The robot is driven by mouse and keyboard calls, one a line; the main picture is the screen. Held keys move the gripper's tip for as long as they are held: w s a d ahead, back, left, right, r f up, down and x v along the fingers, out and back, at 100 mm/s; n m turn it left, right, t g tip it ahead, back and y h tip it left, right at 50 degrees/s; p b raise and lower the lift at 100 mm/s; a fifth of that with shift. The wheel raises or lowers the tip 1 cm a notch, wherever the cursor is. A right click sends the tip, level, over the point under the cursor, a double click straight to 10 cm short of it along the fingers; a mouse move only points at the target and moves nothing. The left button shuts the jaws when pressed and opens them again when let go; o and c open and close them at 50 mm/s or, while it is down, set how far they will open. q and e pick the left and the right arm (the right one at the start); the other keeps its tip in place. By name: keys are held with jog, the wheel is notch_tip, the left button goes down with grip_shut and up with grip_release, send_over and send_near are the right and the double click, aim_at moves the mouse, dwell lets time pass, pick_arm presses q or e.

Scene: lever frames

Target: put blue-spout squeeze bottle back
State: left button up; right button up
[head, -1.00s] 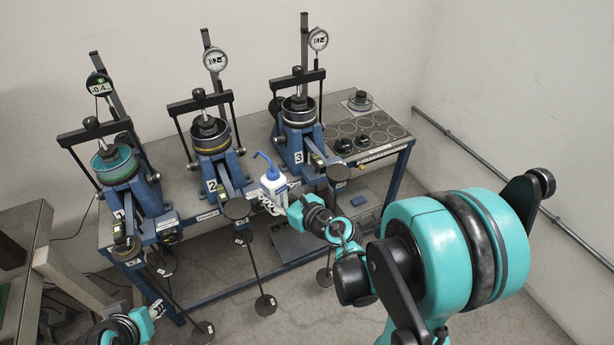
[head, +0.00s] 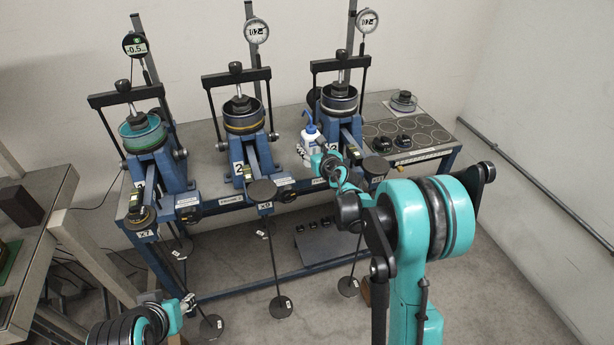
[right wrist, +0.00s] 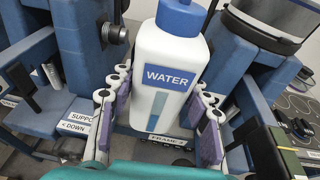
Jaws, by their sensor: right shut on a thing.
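The white squeeze bottle (head: 309,139) has a blue cap and a blue label reading WATER. My right gripper (head: 305,151) is shut on it and holds it roughly upright between lever frames 2 and 3, close to frame 3. In the right wrist view the bottle (right wrist: 168,75) stands between the two fingers of the gripper (right wrist: 160,112).
Lever frame 1 (head: 155,160), lever frame 2 (head: 245,150) and lever frame 3 (head: 340,125) stand along the table with dial gauges. Hangers with round plates hang in front. A panel with round recesses and black weights (head: 403,138) lies at the table's right end.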

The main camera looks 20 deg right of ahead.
jog(key=w+f+b, duration=0.2)
jog(key=w+f, duration=0.2)
jog(key=w, duration=0.2)
jog(key=shift+w+d+f+m+h+b, duration=0.25)
jog(key=shift+w+f+m+h+b, duration=0.05)
jog(key=shift+w+f+h+b, duration=0.1)
notch_tip(320, 180, down, 5)
jog(key=shift+r+b, duration=0.1)
jog(key=shift+b, duration=0.85)
jog(key=shift+s, duration=0.1)
jog(key=shift+r, duration=0.1)
jog(key=o, duration=0.9)
jog(key=shift+f, duration=0.2)
jog(key=shift+c, duration=0.2)
